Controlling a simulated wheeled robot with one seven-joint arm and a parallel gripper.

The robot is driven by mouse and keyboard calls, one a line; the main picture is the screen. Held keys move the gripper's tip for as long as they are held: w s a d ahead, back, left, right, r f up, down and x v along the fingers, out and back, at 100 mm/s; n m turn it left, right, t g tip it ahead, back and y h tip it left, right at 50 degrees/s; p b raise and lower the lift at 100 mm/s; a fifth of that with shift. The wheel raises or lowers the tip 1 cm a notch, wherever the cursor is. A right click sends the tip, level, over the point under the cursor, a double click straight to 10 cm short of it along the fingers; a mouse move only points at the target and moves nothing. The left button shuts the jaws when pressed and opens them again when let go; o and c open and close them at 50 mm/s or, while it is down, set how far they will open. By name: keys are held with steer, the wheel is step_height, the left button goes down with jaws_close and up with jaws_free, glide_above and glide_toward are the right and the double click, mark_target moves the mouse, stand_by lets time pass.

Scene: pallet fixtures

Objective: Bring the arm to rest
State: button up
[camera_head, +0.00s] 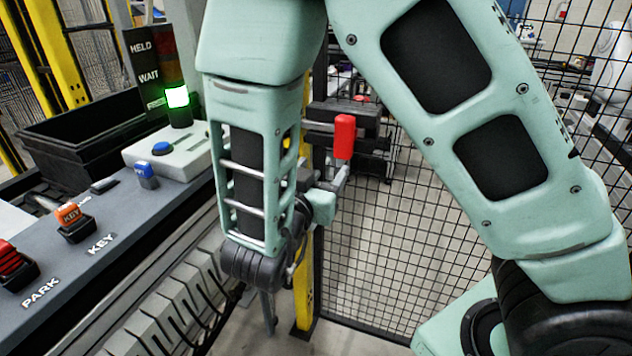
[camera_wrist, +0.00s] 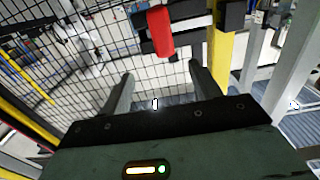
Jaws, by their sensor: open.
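My arm is raised across the head view, its pale green links filling the middle and right. My gripper (camera_wrist: 161,70) shows in the wrist view with its two dark fingers spread wide. Nothing is between them. In the head view only a grey finger (camera_head: 268,314) shows low beside the console edge; the rest is hidden behind my wrist. A red handle (camera_head: 344,136) stands upright on a bracket by the fence, right of my forearm. In the wrist view the red handle (camera_wrist: 160,32) lies beyond the fingertips, apart from them.
A grey console (camera_head: 130,225) at left carries an orange KEY block (camera_head: 69,214), a blue block (camera_head: 147,170), a red block (camera_head: 10,262) at PARK, and a button box (camera_head: 175,150). A lamp (camera_head: 177,97) glows green. A black bin (camera_head: 85,135) and mesh fence (camera_head: 385,240) stand near.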

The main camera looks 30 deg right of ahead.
steer(key=shift+v, duration=0.9)
